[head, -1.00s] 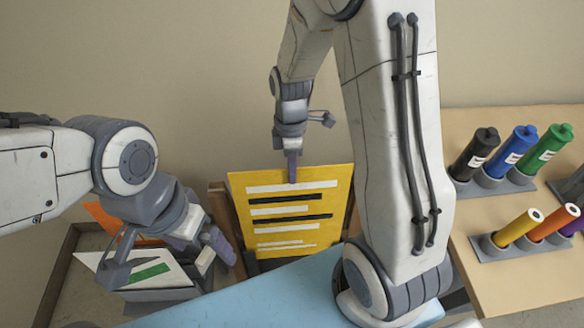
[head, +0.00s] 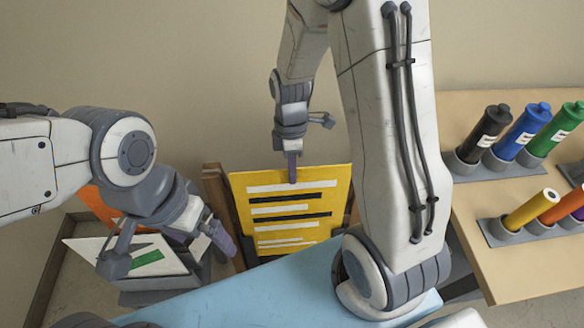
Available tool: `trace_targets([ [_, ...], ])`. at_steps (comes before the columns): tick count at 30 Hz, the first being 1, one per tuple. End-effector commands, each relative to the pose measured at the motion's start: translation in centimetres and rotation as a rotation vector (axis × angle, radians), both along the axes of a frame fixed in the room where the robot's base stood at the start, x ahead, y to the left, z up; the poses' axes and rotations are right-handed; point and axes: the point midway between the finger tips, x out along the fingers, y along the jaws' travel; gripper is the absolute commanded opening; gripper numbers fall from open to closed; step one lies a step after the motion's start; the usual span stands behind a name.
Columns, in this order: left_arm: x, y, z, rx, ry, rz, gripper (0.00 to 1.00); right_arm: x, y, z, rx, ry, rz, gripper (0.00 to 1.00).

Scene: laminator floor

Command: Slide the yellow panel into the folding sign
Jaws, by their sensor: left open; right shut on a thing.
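The yellow panel (head: 290,212), printed with white and black bars, stands upright in front of the brown wooden frame of the folding sign (head: 217,212). Whether its lower edge sits in the sign cannot be told, because my light blue body part hides part of the base. My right gripper (head: 292,176) comes from above and is shut on the panel's top edge near the middle. My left gripper (head: 172,250) is open, left of the sign, over a rack of panels.
A white panel with a green bar (head: 140,255) and an orange panel (head: 103,203) stand in the rack at left. The table at right (head: 480,240) carries black, blue and green bottles (head: 482,134) and a holder with yellow, orange and purple tubes (head: 530,210).

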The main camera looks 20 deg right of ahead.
Motion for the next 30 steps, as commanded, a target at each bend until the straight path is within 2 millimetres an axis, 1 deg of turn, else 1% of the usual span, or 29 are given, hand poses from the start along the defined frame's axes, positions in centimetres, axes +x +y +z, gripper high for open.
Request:
trace_targets([
  [1,0.0,0.0,-0.6,0.000,0.000,0.000,1.00,-0.1,0.0,-0.7,0.000,0.001,0.000,0.00],
  [30,0.0,0.0,-5.8,0.000,0.000,0.000,1.00,-1.2,0.4,-7.3,0.000,-0.001,0.000,0.00],
])
